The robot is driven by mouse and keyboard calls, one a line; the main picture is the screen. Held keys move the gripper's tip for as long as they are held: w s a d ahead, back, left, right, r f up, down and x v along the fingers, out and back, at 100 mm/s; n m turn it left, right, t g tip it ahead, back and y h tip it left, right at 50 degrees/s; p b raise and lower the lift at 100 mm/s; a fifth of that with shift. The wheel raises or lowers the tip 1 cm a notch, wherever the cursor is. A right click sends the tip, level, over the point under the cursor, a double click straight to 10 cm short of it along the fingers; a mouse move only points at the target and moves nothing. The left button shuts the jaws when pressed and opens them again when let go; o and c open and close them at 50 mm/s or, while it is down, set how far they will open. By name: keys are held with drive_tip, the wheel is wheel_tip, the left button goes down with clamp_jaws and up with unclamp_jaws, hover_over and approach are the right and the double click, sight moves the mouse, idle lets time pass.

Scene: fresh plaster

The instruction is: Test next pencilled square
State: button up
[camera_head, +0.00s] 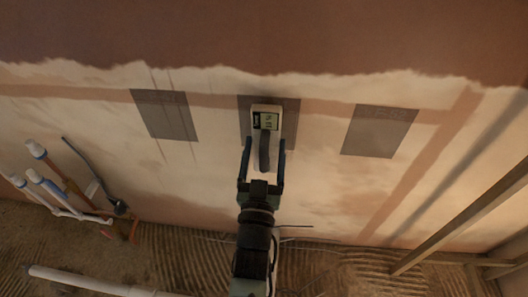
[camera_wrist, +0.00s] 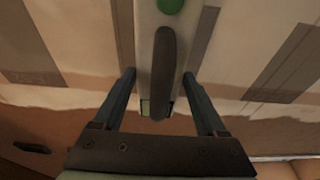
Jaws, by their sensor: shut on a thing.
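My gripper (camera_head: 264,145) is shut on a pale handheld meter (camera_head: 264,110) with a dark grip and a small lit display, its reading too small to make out. The meter is in front of the middle grey pencilled square (camera_head: 290,121) on the wall and hides much of it. I cannot tell whether the meter touches the plaster. A left grey square (camera_head: 165,115) and a right grey square (camera_head: 379,131) with faint marks are uncovered. In the wrist view the meter (camera_wrist: 145,50), with a green button, lies between the fingers of my gripper (camera_wrist: 158,85).
White and blue-capped pipes (camera_head: 45,185) stand at the lower left, and a white pipe (camera_head: 95,284) lies on the ridged floor (camera_head: 185,255). Wooden beams (camera_head: 460,220) slant across the lower right. The wall between the squares is clear.

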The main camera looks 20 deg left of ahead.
sight(263, 162)
drive_tip(key=shift+x, duration=0.8)
idle(0.9)
drive_tip(key=shift+s+f, duration=0.1)
drive_tip(key=shift+f, duration=0.05)
drive_tip(key=shift+s+d+f, duration=0.1)
drive_tip(key=shift+s, duration=0.25)
drive_tip(key=shift+r+v, duration=0.2)
drive_tip(key=shift+v, duration=0.8)
drive_tip(key=shift+r+v, duration=0.25)
drive_tip(key=shift+v, duration=0.75)
drive_tip(key=shift+r, duration=0.2)
drive_tip(key=s+r+g+p, duration=0.1)
drive_tip(key=p, duration=0.3)
drive_tip(key=shift+d+r, duration=0.15)
drive_tip(key=shift+r, duration=0.1)
drive_tip(key=s+r+g+p, duration=0.1)
drive_tip(key=r+g+p, duration=0.1)
drive_tip(key=p, duration=0.6)
drive_tip(key=s+d+r+g+h+p, duration=0.1)
drive_tip(key=s+g+p, duration=0.1)
drive_tip(key=p, duration=0.7)
drive_tip(key=shift+s+r, duration=0.2)
drive_tip(key=shift+r, duration=0.15)
drive_tip(key=shift+s+d+f+g+h+p, duration=0.1)
drive_tip(key=shift+s+f+g+h+p, duration=0.2)
drive_tip(key=shift+p, duration=0.3)
